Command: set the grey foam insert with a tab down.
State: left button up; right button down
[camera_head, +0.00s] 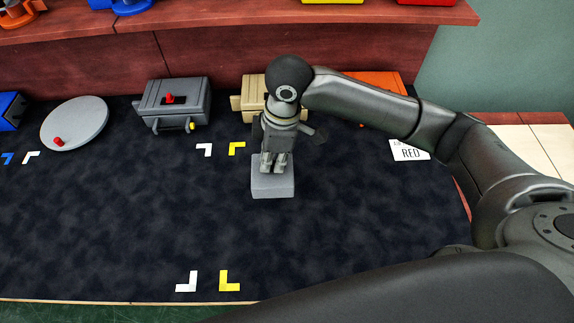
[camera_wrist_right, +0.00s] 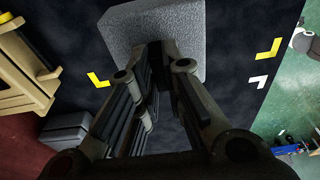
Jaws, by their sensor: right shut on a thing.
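The grey foam insert (camera_head: 273,188) is a speckled grey block near the middle of the dark surface (camera_head: 110,225). My right gripper (camera_head: 273,168) points down and is shut on its upper side, where the fingers hide the tab. In the right wrist view, the fingertips (camera_wrist_right: 160,48) meet over the block (camera_wrist_right: 186,25), which looks level. I cannot tell whether its underside touches the dark surface. My left gripper is not in view.
A beige case (camera_head: 257,92) and a grey case (camera_head: 174,104) stand behind, with a round grey lid (camera_head: 75,123) to the left. Yellow (camera_head: 229,281) and white (camera_head: 187,281) corner marks lie in front. The surface left of the insert is clear.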

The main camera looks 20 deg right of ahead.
aim_at(288, 161)
jog(key=d+f, duration=0.1)
jog(key=f, duration=0.1)
jog(key=shift+w+d+f, duration=0.3)
jog(key=shift+w+d, duration=0.05)
jog(key=shift+d, duration=0.05)
jog(key=f, duration=0.1)
jog(key=d+f, duration=0.1)
jog(key=f, duration=0.2)
jog(key=shift+w+d+f+p, duration=0.1)
jog(key=shift+w+d+p, duration=0.15)
jog(key=shift+d+p, duration=0.05)
jog(key=shift+a+f, duration=0.1)
jog(key=shift+f, duration=0.25)
jog(key=shift+f, duration=0.1)
jog(key=c, duration=1.5)
grip_release()
jog(key=r, duration=0.4)
jog(key=d+r, duration=0.1)
jog(key=r, duration=0.7)
jog(key=shift+s+d+r, duration=0.1)
jog(key=shift+s+d, duration=0.15)
jog(key=shift+d, duration=0.15)
